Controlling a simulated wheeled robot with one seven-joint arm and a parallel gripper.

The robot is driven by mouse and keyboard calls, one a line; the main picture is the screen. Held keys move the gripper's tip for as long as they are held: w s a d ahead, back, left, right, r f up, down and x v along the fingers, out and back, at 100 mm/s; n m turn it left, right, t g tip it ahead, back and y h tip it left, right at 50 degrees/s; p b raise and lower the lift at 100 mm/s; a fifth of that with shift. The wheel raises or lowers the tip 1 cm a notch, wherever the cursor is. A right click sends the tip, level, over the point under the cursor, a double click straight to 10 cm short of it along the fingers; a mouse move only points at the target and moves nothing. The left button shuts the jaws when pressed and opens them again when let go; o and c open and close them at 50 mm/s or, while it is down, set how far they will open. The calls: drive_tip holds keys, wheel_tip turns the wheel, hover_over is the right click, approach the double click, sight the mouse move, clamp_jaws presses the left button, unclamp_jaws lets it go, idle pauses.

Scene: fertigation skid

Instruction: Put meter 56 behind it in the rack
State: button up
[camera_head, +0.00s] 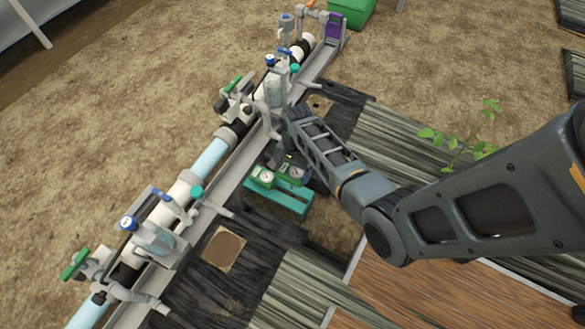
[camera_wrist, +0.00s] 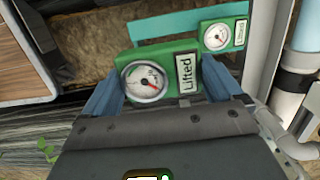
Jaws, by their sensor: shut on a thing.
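A green meter (camera_wrist: 160,68) with a round white dial and a white label sits between the two fingers of my gripper (camera_wrist: 162,88) in the wrist view. The gripper is shut on it. The label seems to read "Lifted"; I see no clear 56. In the head view this meter (camera_head: 291,173) is beside my arm's end, partly covered. A second green meter (camera_wrist: 222,36) with a smaller-looking dial is beyond it, and shows to its left in the head view (camera_head: 262,177). The teal rack (camera_wrist: 150,28) lies behind the held meter; it also shows in the head view (camera_head: 280,204).
A long pipe line (camera_head: 208,158) with valves on a grey rail runs diagonally left of the rack. A leafy plant (camera_head: 455,135) stands right of my arm. Wooden boards (camera_head: 430,300) lie at lower right. Open soil is at upper left.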

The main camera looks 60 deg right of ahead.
drive_tip(key=b, duration=0.5)
hover_over(292, 188)
drive_tip(key=shift+w+d+f, duration=0.1)
drive_tip(key=shift+d+f, duration=0.1)
drive_tip(key=shift+f, duration=1.05)
drive_tip(key=shift+d+f, duration=0.15)
drive_tip(key=shift+f, duration=1.05)
drive_tip(key=shift+f+b, duration=1.15)
drive_tip(key=shift+f, duration=0.9)
drive_tip(key=shift+f, duration=0.25)
drive_tip(key=shift+f, duration=0.35)
drive_tip(key=shift+f+b, duration=1.2)
drive_tip(key=shift+f, duration=0.3)
drive_tip(key=o, duration=0.8)
drive_tip(key=shift+c, duration=0.2)
drive_tip(key=shift+r, duration=0.2)
wheel_tip(292, 188, up, 8)
drive_tip(key=p, duration=0.8)
drive_tip(key=shift+f, duration=0.15)
